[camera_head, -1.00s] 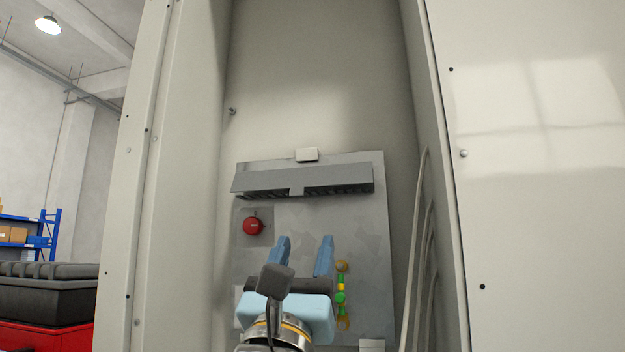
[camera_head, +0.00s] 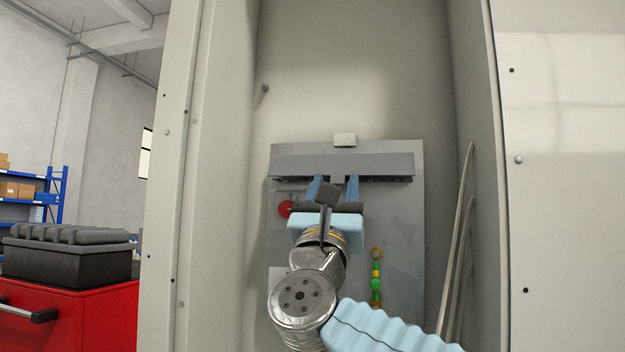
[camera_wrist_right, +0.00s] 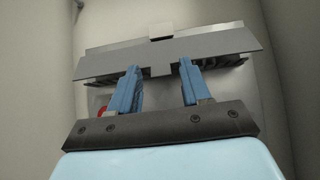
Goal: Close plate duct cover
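The grey duct cover (camera_head: 300,161) is a long plate along the wall duct, high on the grey panel inside the cabinet. In the right wrist view the cover (camera_wrist_right: 111,59) shows from below, with a short tab at its middle and dark duct slots (camera_wrist_right: 228,61) visible beneath it. My right gripper (camera_head: 337,180) is open, fingers pointing up at the cover's lower edge. My left gripper is not in view.
A red button (camera_head: 285,209) is left of my gripper. A green and yellow indicator column (camera_head: 376,277) is lower right on the panel (camera_head: 400,230). Cables (camera_head: 458,240) run along the right cabinet wall. A red cabinet with a black case (camera_head: 68,262) stands outside left.

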